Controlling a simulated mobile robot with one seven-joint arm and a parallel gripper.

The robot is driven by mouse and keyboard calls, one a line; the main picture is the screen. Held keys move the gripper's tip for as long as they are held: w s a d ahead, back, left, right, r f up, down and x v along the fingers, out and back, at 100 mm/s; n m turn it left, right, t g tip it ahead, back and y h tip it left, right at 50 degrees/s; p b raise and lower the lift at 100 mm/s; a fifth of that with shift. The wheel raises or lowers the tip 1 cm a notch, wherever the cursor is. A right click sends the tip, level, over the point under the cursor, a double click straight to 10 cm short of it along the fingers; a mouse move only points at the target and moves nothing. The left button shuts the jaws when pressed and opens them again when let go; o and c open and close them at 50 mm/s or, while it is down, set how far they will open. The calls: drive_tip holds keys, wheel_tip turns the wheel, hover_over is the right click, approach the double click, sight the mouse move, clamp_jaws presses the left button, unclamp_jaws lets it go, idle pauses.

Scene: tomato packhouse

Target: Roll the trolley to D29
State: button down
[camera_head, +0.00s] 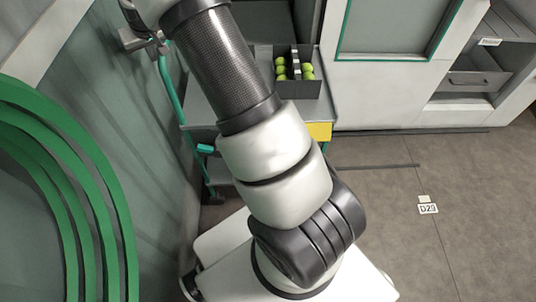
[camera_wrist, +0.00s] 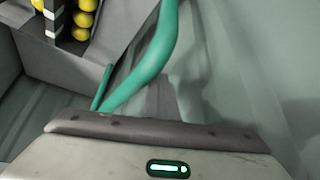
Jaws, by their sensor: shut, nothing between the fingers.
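The trolley (camera_head: 200,108) stands at the upper middle of the head view, against the left side, with grey decks and a yellow plate on its front corner. Its green handle (camera_head: 168,92) rises at its left end and also crosses the wrist view (camera_wrist: 155,60). My gripper (camera_wrist: 160,128) shows at the bottom of the wrist view, close to the handle; it is shut, with nothing held. In the head view my arm covers part of the trolley. The D29 floor label (camera_head: 428,208) lies on the open floor at the right, apart from the trolley.
A dark crate (camera_head: 298,90) with several green-yellow tomatoes (camera_head: 281,70) sits on the trolley's top. A white cabinet (camera_head: 375,95) stands behind, with a grey drawer unit (camera_head: 475,82) at right. Green curved rails (camera_head: 100,165) fill the left. The floor around D29 is clear.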

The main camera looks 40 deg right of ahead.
drive_tip(key=shift+s+d+b, duration=0.35)
drive_tip(key=shift+s+d, duration=0.2)
drive_tip(key=shift+d, duration=0.2)
drive_tip(key=s+d+b, duration=0.7)
drive_tip(key=s+d, duration=0.1)
drive_tip(key=d, duration=0.5)
drive_tip(key=shift+s+d, duration=0.15)
drive_tip(key=shift+s, duration=0.25)
drive_tip(key=s+d+b, duration=0.7)
drive_tip(key=s+d, duration=0.2)
drive_tip(key=d, duration=0.4)
drive_tip(key=shift+d, duration=0.15)
drive_tip(key=shift+w, duration=0.1)
